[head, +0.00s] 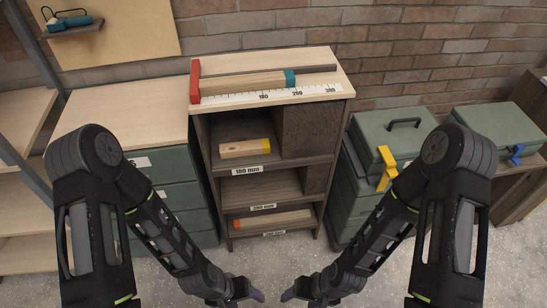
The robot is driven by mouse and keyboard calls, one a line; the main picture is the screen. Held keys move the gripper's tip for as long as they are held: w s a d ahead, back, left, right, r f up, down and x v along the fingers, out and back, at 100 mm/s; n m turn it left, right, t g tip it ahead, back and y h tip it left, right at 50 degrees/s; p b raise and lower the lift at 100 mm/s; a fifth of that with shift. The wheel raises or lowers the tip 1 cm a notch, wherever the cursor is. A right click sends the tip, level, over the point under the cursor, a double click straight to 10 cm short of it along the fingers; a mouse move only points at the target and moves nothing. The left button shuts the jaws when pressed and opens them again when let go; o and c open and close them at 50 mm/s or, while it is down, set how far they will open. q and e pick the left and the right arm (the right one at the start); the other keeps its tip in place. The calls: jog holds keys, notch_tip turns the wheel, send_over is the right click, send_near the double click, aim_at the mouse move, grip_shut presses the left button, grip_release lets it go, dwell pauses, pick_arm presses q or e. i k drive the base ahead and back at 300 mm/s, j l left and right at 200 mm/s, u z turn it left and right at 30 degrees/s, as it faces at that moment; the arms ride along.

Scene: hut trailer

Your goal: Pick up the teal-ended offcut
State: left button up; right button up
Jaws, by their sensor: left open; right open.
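The teal-ended offcut (245,83) is a pale wooden bar with a teal right end. It lies flat on the wooden top (320,62) of the shelf unit, along a white measuring scale (270,95). Its left end is at a red stop block (195,82); I cannot tell whether they touch. My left gripper (256,294) and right gripper (290,295) are low at the bottom of the head view, in front of the shelf unit and well away from the offcut. Both are open and empty, though their fingers show only in part.
A yellow-ended offcut (246,149) lies on the upper shelf, above a 180 mm label (247,171). An orange-ended offcut (272,219) lies on the bottom shelf. Green drawers (170,195) stand left, green toolboxes (372,145) right. The speckled floor (275,262) in front is clear.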

aim_at(252, 82)
jog(key=i+j, duration=0.15)
jog(key=j, duration=0.25)
jog(key=i+j, duration=0.2)
jog(key=j, duration=0.15)
jog(key=j+z, duration=0.15)
jog(key=z, duration=1.4)
